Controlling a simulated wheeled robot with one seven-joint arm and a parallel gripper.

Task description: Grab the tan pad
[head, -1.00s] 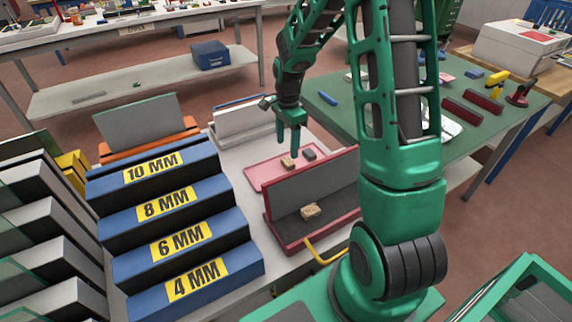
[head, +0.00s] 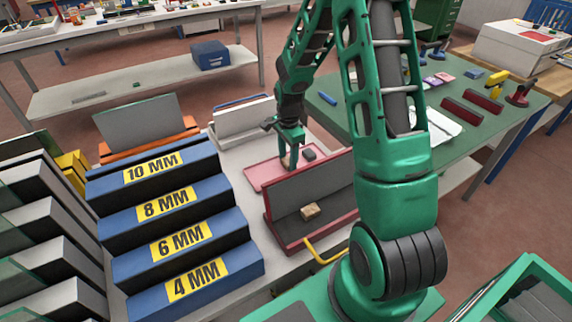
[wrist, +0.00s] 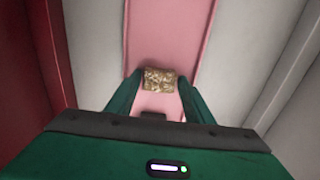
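A tan, speckled pad (wrist: 159,79) lies on the pink tray (head: 264,177). In the wrist view it sits between the fingertips of my gripper (wrist: 160,84), with a finger on each side and a narrow gap showing. My gripper (head: 290,164) is open and low over the tray in the head view, where its fingers hide this pad. A dark grey pad (head: 309,155) lies beside it on the tray. Another tan block (head: 310,211) rests in the red-framed grey holder in front.
The red-framed holder (head: 283,222) stands upright close to the tray's near side. Blue stepped racks (head: 215,228) marked in MM are at left. A white rack (head: 243,118) stands behind the tray. A green table (head: 460,130) is at right.

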